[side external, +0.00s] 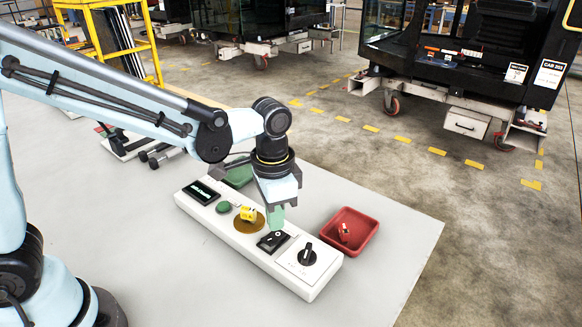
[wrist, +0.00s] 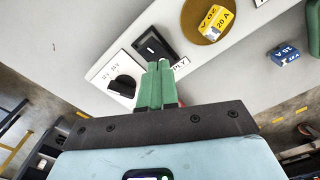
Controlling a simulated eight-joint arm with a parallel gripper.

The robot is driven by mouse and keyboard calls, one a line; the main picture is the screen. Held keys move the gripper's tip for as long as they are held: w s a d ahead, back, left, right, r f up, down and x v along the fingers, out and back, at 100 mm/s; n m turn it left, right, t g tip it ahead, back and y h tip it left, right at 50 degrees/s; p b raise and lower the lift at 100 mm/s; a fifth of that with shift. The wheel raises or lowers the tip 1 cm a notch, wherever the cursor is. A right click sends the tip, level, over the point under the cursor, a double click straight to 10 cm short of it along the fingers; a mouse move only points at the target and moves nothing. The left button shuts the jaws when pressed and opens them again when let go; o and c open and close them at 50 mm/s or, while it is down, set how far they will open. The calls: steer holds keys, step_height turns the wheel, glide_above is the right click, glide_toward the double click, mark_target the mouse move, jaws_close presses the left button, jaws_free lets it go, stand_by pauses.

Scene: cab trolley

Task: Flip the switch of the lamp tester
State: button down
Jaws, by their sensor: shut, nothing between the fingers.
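The lamp tester looks like the long white box (side external: 228,222) on the table, with a dark display, a green button, a gold disc, a black switch and a knob. The black rocker switch (side external: 272,241) sits between the gold disc and the knob; it also shows in the wrist view (wrist: 150,45). My gripper (side external: 276,226) points down with its green fingers together and empty. The fingertips (wrist: 159,66) are just beside the switch in the wrist view; I cannot tell whether they touch it. The black rotary knob (side external: 306,255) is on a white plate (wrist: 122,68).
A yellow 20 A block (side external: 248,214) stands on the gold disc (wrist: 195,29). A red tray (side external: 374,218) with a small red and white piece is right of the box. A blue block (wrist: 284,55) lies near the box. The table's front right is clear.

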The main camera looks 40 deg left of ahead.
mark_target(271, 235)
steer(key=shift+r, duration=2.45)
steer(key=s+a+r+n+t, duration=0.2)
steer(key=s+a+n+t, duration=0.4)
steer(key=a, duration=0.5)
steer(key=shift+s+a+t, duration=0.2)
steer(key=shift+a+t, duration=0.2)
steer(key=shift+t, duration=0.2)
